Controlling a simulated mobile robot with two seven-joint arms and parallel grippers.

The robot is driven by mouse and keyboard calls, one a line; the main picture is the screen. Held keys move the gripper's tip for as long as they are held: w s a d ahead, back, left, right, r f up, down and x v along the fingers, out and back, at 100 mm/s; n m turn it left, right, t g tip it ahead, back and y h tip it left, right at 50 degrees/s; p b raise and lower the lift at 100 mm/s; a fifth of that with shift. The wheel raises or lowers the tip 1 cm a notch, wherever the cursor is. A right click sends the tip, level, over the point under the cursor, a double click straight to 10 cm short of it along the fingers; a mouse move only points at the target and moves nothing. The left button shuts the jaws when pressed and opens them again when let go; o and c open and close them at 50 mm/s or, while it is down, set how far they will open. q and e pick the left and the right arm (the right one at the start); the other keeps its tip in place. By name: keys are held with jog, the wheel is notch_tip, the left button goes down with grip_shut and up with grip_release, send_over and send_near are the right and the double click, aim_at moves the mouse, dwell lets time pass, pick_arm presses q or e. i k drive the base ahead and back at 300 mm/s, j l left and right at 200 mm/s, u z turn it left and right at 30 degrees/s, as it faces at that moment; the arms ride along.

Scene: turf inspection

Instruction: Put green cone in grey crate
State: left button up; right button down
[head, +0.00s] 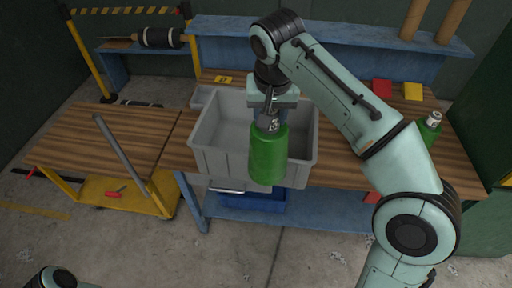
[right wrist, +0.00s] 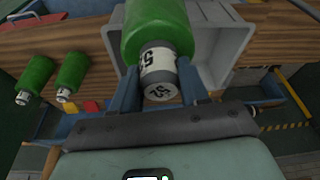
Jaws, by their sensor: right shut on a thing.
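The green cone (head: 268,155) looks like a green cylinder with a pale, marked end. My right gripper (head: 268,115) is shut on that pale end, and the green body hangs below it. In the right wrist view the green cone (right wrist: 157,25) sits between the two fingers, its pale end facing the camera. The grey crate (head: 214,164) stands open on the wooden bench. In the head view the cone overlaps the crate's front wall; its exact height over the crate is hard to tell. My left gripper is not in view.
Another green cone (head: 430,130) stands on the bench behind my right arm. The right wrist view shows two green cones (right wrist: 36,75) beside the crate. Red (head: 382,86) and yellow pieces (head: 413,91) lie at the back right. A grey bar (head: 120,150) rises by the left table.

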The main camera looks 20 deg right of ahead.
aim_at(238, 146)
jog(key=i, duration=0.9)
